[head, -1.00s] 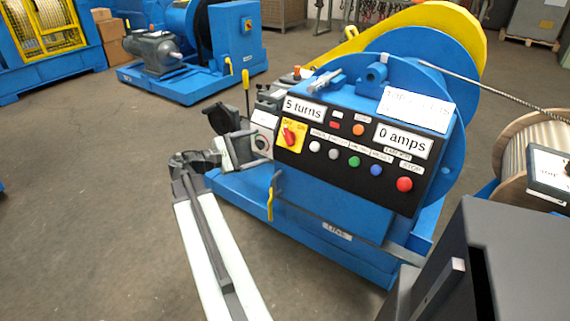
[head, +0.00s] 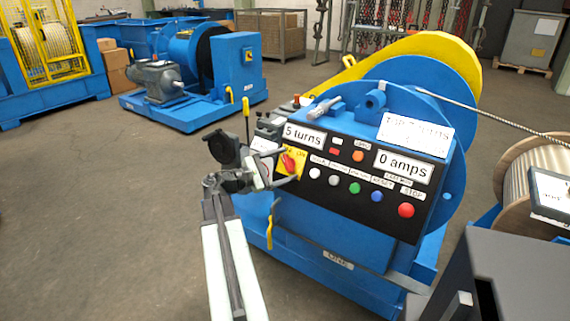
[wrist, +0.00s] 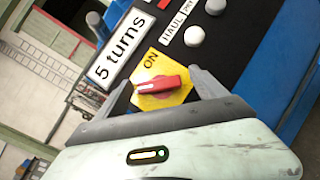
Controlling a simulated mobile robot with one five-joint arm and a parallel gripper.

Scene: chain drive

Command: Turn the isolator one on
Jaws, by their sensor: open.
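The isolator is a red rotary handle (head: 288,162) on a yellow plate (head: 291,172), at the left end of the black control panel. In the wrist view the red handle (wrist: 157,85) lies between my two fingers, and "ON" is printed on the yellow plate (wrist: 149,64) beyond it. My gripper (head: 282,184) is open at the panel's left end, close to the isolator. Its fingers (wrist: 160,90) stand one on each side of the handle with gaps visible. I cannot tell how far the fingertips are from the plate.
The panel carries a "5 turns" display (head: 304,136), a "0 amps" display (head: 403,166), several round buttons and a red stop button (head: 406,210). A yellow-handled lever (head: 245,104) stands left of the panel. A dark grey cabinet (head: 470,250) is at the lower right.

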